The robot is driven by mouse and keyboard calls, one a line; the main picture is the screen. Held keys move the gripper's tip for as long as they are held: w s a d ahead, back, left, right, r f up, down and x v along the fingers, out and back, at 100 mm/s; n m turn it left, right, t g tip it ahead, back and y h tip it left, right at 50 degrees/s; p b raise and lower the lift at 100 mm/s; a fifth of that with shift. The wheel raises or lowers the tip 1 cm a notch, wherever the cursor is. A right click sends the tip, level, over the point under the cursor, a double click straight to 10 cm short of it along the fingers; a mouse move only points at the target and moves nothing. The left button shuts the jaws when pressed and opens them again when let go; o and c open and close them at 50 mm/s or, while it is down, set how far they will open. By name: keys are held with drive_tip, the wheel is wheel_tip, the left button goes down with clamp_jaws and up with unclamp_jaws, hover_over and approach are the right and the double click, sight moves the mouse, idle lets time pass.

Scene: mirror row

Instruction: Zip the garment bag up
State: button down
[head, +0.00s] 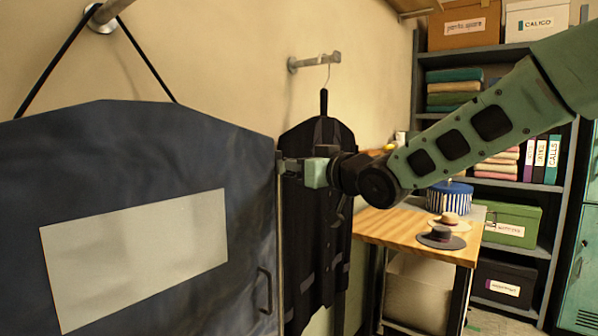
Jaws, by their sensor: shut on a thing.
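The dark blue garment bag (150,155) hangs by black straps from a wall peg at the left in the head view. A pale blank panel (135,258) and a dark loop handle (264,290) are on its front. A thin, light zip line (280,250) runs down the bag's right edge. My gripper (286,165) is at the upper part of this edge, shut on what seems to be the zip pull. The fingers hide the pull, and I cannot tell how the zip's teeth stand above or below it. The bag's bottom is out of view.
A black garment (318,230) hangs from another wall peg (315,62), just behind my gripper. A wooden table (405,232) with hats (441,238) and a striped box (449,198) stands further back. A shelf unit (560,200) with boxes and folded cloth is at right.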

drive_tip(key=shift+w+d+r, duration=0.2)
drive_tip(key=shift+d+r, duration=0.05)
drive_tip(key=shift+r, duration=0.15)
drive_tip(key=c, duration=1.6)
unclamp_jaws()
drive_tip(key=shift+o, duration=0.2)
drive_tip(key=shift+a+f, duration=0.1)
drive_tip(key=shift+s, duration=0.1)
drive_tip(key=v, duration=1.7)
drive_tip(key=shift+s, duration=0.2)
